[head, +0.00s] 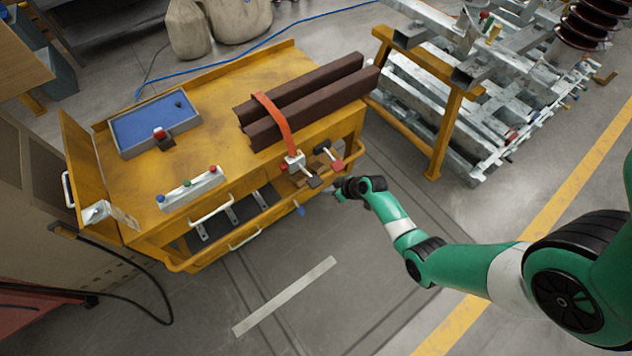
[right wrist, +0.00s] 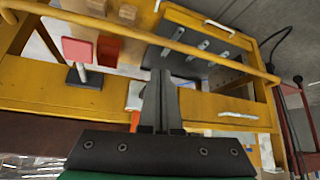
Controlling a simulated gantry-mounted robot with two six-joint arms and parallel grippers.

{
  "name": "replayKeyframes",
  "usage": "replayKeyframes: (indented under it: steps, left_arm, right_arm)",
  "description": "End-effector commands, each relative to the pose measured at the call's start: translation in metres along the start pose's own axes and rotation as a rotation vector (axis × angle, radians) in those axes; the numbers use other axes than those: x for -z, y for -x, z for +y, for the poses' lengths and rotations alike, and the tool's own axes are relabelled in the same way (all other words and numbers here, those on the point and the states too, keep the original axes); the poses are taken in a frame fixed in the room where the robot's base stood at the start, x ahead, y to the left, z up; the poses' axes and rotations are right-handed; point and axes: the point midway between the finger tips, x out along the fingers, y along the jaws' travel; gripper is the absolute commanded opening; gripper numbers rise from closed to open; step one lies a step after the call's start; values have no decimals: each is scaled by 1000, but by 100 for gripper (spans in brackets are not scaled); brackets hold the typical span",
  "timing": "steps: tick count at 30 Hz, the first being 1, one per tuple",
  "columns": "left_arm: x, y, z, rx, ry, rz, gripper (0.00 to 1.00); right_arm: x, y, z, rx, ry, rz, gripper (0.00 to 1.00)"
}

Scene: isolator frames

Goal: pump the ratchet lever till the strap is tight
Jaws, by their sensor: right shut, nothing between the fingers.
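The orange strap (head: 275,122) runs over two dark brown beams (head: 308,98) on the yellow cart. It comes down to a pale ratchet (head: 294,160) at the cart's front edge. A short lever with a dark grip (head: 313,182) sticks out from the ratchet. My right gripper (head: 336,191) is right of and below this grip; I cannot tell whether they touch. In the right wrist view, the closed fingers (right wrist: 161,92) are empty. They partly hide a white piece (right wrist: 134,95) with orange beside it, likely the ratchet and strap. My left gripper is not in view.
A red paddle on a dark base (head: 336,164) stands right of the ratchet; it also shows in the right wrist view (right wrist: 79,51). The cart (head: 222,110) carries a blue-lined tray (head: 140,125) and a button box (head: 190,190). A yellow rack (head: 445,130) stands at right. The front floor is open.

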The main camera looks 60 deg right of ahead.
Motion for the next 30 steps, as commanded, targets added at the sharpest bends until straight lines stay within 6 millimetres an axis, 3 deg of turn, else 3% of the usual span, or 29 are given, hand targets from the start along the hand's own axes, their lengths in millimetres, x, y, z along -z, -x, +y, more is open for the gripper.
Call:
replayKeyframes:
  steps: [5,10,15,21,30]
  left_arm:
    - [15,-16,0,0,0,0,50]
    - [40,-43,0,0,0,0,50]
    - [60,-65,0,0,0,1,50]
    - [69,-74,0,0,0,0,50]
    - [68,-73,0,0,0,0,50]
  right_arm:
    - [4,28,0,-1,-2,0,0]
    - [6,71,0,-1,-4,-1,0]
    - [5,101,0,0,-4,-2,0]
    - [1,115,0,0,-1,-2,0]
    - [0,115,0,0,0,-1,0]
